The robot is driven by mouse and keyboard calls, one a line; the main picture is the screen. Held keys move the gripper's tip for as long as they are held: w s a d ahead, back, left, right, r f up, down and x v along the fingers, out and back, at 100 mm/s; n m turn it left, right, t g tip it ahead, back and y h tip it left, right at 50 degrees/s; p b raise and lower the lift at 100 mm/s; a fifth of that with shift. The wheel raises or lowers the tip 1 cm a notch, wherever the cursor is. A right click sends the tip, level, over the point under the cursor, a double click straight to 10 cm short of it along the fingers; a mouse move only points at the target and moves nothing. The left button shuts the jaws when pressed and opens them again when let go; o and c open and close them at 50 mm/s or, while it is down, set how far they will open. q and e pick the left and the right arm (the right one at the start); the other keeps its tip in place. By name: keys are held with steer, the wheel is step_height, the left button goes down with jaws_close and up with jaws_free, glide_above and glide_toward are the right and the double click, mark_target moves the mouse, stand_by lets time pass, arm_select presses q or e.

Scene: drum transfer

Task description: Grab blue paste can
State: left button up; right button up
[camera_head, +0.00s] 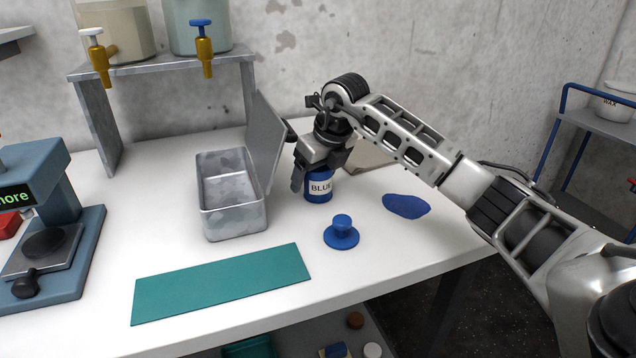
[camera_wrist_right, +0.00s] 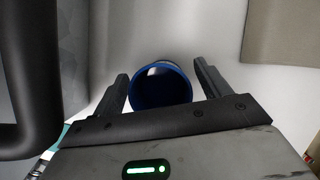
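The blue paste can (camera_head: 319,188), with a white label reading "BLUE", stands upright on the white table beside the metal box. My right gripper (camera_head: 312,170) is over the can, pointing down, and hides part of its top. In the right wrist view the can (camera_wrist_right: 161,88) shows its round blue opening between the two fingers of the right gripper (camera_wrist_right: 161,75). The fingers are apart, one on each side, with a visible gap between the can and each finger. My left gripper is not in view.
An open metal box (camera_head: 233,218) with its lid raised stands left of the can. A blue knobbed lid (camera_head: 341,234) and a flat blue patch (camera_head: 406,206) lie in front and right. A teal mat (camera_head: 222,284) lies near the front edge. A dispenser stand (camera_head: 160,65) is behind.

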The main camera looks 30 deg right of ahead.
steer(key=c, duration=1.1)
steer(key=shift+s+r, duration=0.1)
steer(key=shift+r, duration=0.1)
